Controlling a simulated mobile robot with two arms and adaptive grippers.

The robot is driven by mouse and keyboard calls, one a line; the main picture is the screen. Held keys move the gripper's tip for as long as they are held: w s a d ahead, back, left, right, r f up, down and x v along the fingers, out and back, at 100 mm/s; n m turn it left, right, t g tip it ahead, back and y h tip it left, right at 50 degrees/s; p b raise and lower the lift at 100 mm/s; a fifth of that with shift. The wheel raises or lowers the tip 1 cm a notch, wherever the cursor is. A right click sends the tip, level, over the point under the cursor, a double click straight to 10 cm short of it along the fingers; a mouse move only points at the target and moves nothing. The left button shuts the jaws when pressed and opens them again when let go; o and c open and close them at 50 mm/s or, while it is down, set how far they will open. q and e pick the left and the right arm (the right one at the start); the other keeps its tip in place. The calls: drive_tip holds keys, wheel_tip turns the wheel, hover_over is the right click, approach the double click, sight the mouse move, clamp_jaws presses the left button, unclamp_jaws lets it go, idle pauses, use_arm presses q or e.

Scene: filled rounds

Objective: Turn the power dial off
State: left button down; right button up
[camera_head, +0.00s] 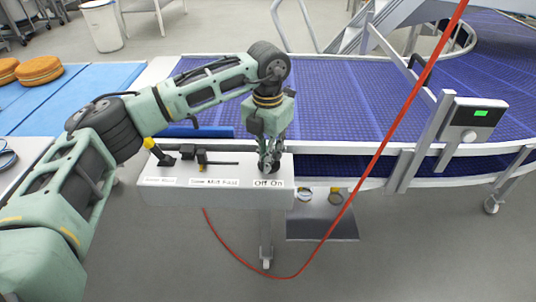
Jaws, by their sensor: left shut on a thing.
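A white control box (220,198) sits in front of the conveyor, with labels along its front edge. At its right end is the "Off On" label (268,183). My left gripper (269,168) points down just behind that label and is shut on the power dial there. The fingers cover the dial, so I cannot tell which way it points. My right gripper is not in view.
A blue conveyor (350,95) lies behind. A red cable (395,130) hangs across the right side. A screen post (470,120) stands at the right.

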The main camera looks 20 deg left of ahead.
use_arm(q)
drive_tip(key=c, duration=1.7)
unclamp_jaws()
wheel_tip(320, 180, up, 12)
drive_tip(key=shift+r, duration=0.1)
